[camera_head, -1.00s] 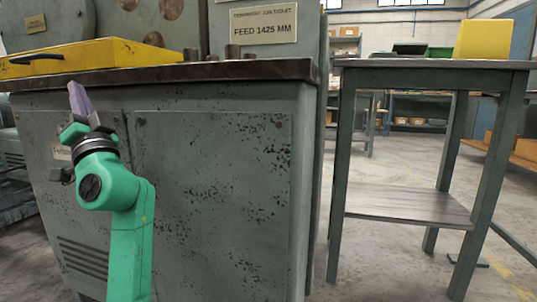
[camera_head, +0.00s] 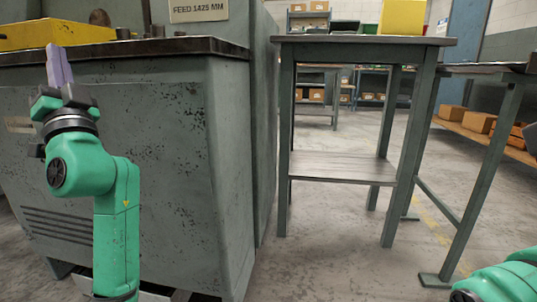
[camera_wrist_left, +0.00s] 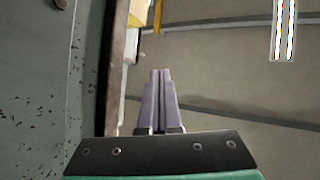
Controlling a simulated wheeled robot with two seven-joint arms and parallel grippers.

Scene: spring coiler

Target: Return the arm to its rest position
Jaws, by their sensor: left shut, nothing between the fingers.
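My left arm is green and rises at the left of the head view, with its left gripper (camera_head: 58,66) pointing up in front of the grey machine cabinet (camera_head: 150,160). Its pale purple fingers are together and empty, near the cabinet's top edge. In the left wrist view the gripper (camera_wrist_left: 160,72) also shows shut, with nothing between the fingers and the cabinet side at the left. Part of my right arm shows as a green link at the bottom right of the head view; its gripper is out of frame.
A metal table (camera_head: 350,40) with a lower shelf stands right of the cabinet, with a yellow box (camera_head: 402,17) on it. A yellow part (camera_head: 50,34) lies on the cabinet top. Another bench with brown boxes (camera_head: 479,122) is at the right. Open floor (camera_head: 320,255) lies between them.

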